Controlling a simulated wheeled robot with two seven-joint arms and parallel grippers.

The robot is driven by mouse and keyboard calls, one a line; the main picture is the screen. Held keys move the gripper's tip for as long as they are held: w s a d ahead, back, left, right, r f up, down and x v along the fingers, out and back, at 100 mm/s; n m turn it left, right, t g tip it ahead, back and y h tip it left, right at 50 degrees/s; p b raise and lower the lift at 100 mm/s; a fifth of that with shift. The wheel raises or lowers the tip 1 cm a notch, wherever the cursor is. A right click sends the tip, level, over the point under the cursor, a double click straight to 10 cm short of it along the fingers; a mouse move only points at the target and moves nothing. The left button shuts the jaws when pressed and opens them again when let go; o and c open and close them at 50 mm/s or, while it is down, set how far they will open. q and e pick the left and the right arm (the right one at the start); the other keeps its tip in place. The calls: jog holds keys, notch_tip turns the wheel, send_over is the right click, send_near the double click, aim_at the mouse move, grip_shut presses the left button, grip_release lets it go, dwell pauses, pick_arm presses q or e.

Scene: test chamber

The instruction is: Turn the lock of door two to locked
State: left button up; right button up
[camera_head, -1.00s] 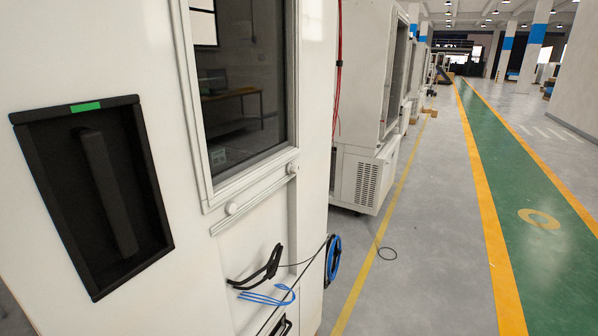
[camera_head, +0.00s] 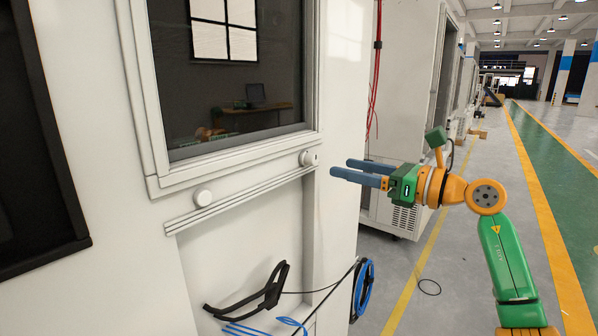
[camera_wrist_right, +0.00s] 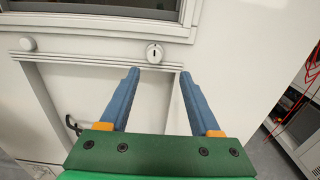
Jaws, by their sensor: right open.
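A white cabinet door with a dark window (camera_head: 235,75) fills the left of the head view. Below the window sits a small round white lock (camera_head: 307,158). In the wrist view the lock (camera_wrist_right: 154,53) shows a short dark slot, roughly upright. A second, plain round knob (camera_head: 203,198) sits farther left; it also shows in the wrist view (camera_wrist_right: 28,44). My right gripper (camera_head: 341,168) is open and empty, with its blue fingers pointing at the door just right of the lock. In the wrist view, the fingertips (camera_wrist_right: 159,73) appear slightly below the lock, apart from it. No door number is visible.
A black recessed panel (camera_head: 35,150) is at the far left. Another white machine (camera_head: 400,100) stands behind my gripper. The floor at right is open.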

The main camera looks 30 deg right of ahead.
aim_at(316, 161)
jog(key=w+a+p, duration=0.2)
jog(key=w, duration=0.1)
jog(key=w+a+r+p, duration=0.1)
jog(key=w, duration=0.1)
jog(key=shift+a, duration=0.25)
jog(key=shift+w+f, duration=0.15)
jog(key=shift+d+f, duration=0.15)
jog(key=shift+d, duration=0.05)
grip_shut()
